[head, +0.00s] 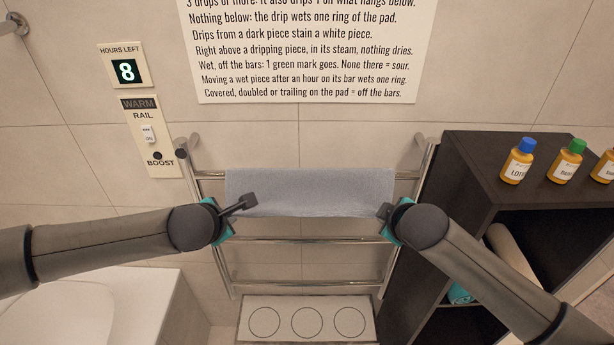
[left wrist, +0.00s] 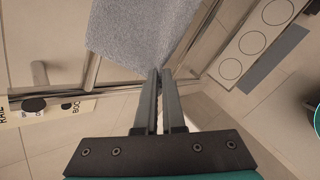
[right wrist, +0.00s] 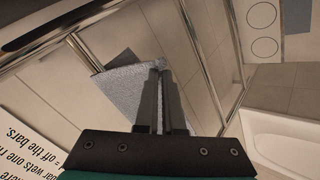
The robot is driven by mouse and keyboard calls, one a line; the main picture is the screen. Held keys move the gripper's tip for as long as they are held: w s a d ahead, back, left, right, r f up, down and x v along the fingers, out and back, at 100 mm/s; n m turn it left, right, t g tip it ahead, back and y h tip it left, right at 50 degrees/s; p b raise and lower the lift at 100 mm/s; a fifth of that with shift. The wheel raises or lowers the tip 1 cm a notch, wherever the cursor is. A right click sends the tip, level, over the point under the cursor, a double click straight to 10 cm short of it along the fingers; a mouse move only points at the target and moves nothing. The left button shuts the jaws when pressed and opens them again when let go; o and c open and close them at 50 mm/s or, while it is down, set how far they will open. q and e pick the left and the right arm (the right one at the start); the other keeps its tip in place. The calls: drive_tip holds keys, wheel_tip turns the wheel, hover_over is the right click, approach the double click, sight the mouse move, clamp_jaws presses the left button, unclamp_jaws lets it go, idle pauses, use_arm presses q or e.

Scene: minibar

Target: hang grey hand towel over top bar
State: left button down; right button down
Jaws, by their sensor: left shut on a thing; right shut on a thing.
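The grey hand towel (head: 310,192) is spread wide at the top bar (head: 208,174) of the chrome towel rail, its upper edge level with that bar. My left gripper (head: 248,203) is shut on the towel's left side; in the left wrist view its fingers (left wrist: 158,78) meet at the edge of the towel (left wrist: 140,35). My right gripper (head: 384,211) is shut on the right side; in the right wrist view its fingers (right wrist: 160,70) pinch a corner of the towel (right wrist: 125,90). The towel hides the middle of the top bar, so I cannot tell how it lies behind.
Lower bars (head: 300,240) are bare. A pad with three rings (head: 306,336) lies below the rail. A dark shelf (head: 462,165) with several bottles (head: 517,160) stands at right. A control panel (head: 149,137) and an "8" display (head: 126,71) are on the wall at left.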

use_arm(q)
drive_tip(key=c, duration=0.8)
unclamp_jaws()
use_arm(e)
drive_tip(key=c, duration=0.8)
unclamp_jaws()
